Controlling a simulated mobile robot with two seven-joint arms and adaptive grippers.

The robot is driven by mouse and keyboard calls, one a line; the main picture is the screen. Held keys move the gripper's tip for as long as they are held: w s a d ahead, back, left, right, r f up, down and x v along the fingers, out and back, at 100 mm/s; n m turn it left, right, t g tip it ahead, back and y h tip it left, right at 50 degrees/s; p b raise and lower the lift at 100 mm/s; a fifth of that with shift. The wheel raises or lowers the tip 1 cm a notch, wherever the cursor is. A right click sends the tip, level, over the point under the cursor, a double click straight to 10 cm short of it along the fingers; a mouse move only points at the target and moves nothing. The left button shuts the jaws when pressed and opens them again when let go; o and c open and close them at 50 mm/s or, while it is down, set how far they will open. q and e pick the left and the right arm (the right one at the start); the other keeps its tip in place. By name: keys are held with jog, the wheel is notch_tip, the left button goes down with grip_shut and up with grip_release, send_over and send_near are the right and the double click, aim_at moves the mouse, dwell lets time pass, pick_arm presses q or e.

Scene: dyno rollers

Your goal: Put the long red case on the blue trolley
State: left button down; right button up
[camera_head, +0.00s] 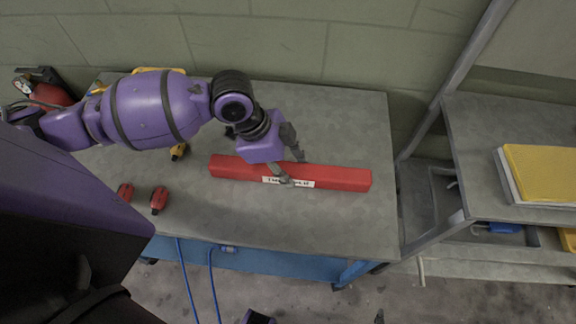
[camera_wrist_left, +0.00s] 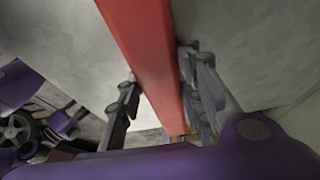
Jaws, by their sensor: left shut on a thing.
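The long red case (camera_head: 335,177) lies lengthwise over a grey-topped trolley with a blue frame (camera_head: 350,225). I cannot tell whether it touches the top or is held just above it. A white label with dark lettering is on its front side. My left gripper (camera_head: 294,170) reaches down over the middle of the case, shut on it with one finger on each side. In the left wrist view the case (camera_wrist_left: 150,50) runs between the two fingers (camera_wrist_left: 158,100).
Two small red items (camera_head: 158,200) and a small yellow one (camera_head: 178,151) lie on the trolley top at left. Blue cables (camera_head: 185,275) hang at the front edge. At right a grey shelf unit (camera_head: 490,160) holds a yellow-topped stack (camera_head: 540,172). A block wall is behind.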

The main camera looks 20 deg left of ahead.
pick_arm(q)
jog(key=shift+f, duration=0.1)
pick_arm(e)
jog(key=shift+w, duration=0.15)
pick_arm(q)
jog(key=c, duration=1.5)
grip_release()
jog(key=o, duration=0.3)
pick_arm(e)
jog(key=shift+w+a+r, duration=0.1)
jog(key=shift+w+r, duration=0.1)
jog(key=shift+w, duration=0.35)
pick_arm(q)
jog(key=p+v, duration=0.1)
jog(key=v, duration=1.1)
pick_arm(e)
jog(key=shift+s+r, duration=0.15)
jog(key=shift+r, duration=0.4)
pick_arm(q)
jog(key=shift+d, duration=0.1)
pick_arm(e)
jog(key=shift+w+r, duration=0.15)
jog(key=shift+w, duration=0.1)
